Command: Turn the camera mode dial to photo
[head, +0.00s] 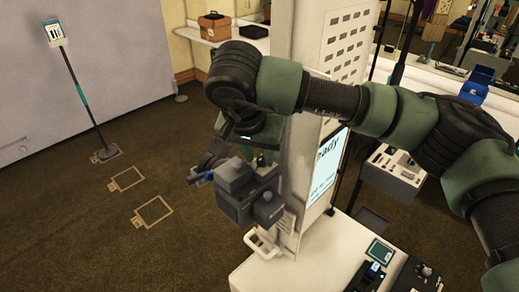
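A dark grey camera (236,186) is mounted low on the left side of a tall white booth panel (305,130). Its mode dial is too small to make out. My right arm comes in from the right, passes in front of the panel and bends down toward the camera. My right gripper (203,173) is beside the upper left of the camera, with a small blue patch near its tips. I cannot tell whether it touches the camera or whether its fingers are apart. My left gripper is not in view.
A white counter (335,250) below the panel bears a small tablet (380,251) and dark devices. A stand with a sign (54,32) is at the left. Floor outlines (153,211) mark open carpet. A white shelf at the back holds a brown box (214,25).

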